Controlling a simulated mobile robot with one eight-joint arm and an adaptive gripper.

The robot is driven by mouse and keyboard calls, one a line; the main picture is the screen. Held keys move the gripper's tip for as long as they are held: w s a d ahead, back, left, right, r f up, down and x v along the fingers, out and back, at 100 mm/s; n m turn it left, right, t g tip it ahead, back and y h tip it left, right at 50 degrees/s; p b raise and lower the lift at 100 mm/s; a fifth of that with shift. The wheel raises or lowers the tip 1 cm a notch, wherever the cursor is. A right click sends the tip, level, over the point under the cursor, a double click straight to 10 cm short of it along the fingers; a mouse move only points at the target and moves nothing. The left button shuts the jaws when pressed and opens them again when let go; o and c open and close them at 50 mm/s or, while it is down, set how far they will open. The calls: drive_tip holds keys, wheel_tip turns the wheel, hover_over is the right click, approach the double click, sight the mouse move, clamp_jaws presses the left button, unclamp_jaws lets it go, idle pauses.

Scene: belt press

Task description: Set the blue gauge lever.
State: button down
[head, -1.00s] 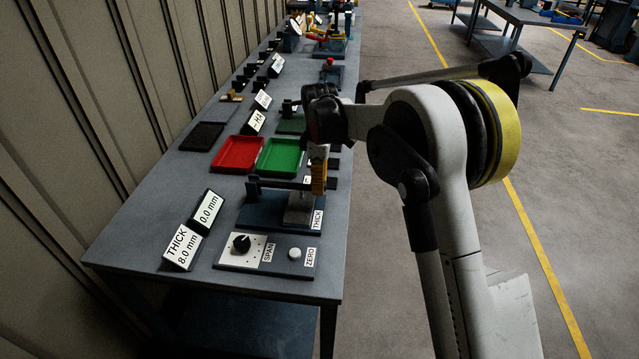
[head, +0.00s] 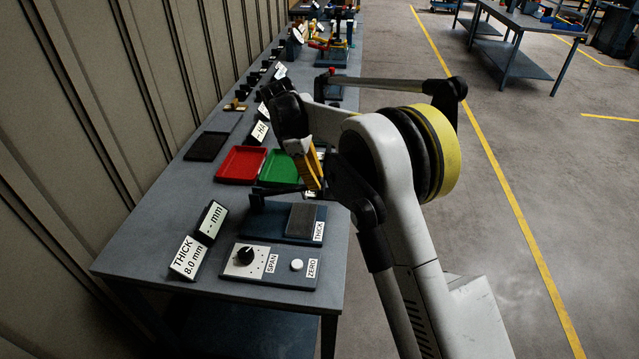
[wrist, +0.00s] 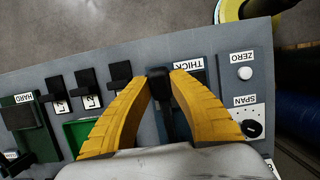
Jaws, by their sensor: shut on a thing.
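The blue gauge (head: 265,224) is a flat blue base with a grey pad (head: 301,221) and a THICK label, near the front end of the bench. Its dark lever (head: 274,190) reaches right from a post on the base towards my gripper (head: 316,186). In the wrist view my gripper (wrist: 160,80) has its yellow fingers on both sides of the black rounded lever end (wrist: 160,86), shut on it. The pad shows bare below the lever. The fingertips are partly hidden in the head view. The gauge's small display (head: 212,220) reads "- mm" beside a THICK 8.0 mm card (head: 187,259).
A panel with a black SPAN knob (head: 245,255) and white ZERO button (head: 297,265) lies in front of the gauge. A red tray (head: 241,164), green tray (head: 280,166) and black mat (head: 207,146) lie behind.

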drive_tip(key=a+r+h, duration=0.1)
drive_tip(key=r+h+p, duration=0.1)
drive_tip(key=r, duration=0.1)
drive_tip(key=a+r+p, duration=0.1)
drive_tip(key=shift+w+a+r+h, duration=0.15)
drive_tip(key=shift+a+r+h, duration=0.05)
drive_tip(key=shift+a+h, duration=0.2)
drive_tip(key=shift+w+a+r+g+h+p, duration=0.1)
drive_tip(key=shift+a+r+g+h+p, duration=0.2)
drive_tip(key=shift+a+r+h+p, duration=0.45)
drive_tip(key=c, duration=1.1)
unclamp_jaws()
drive_tip(key=shift+c, duration=0.2)
drive_tip(key=shift+r, duration=0.15)
wheel_tip(320, 180, up, 10)
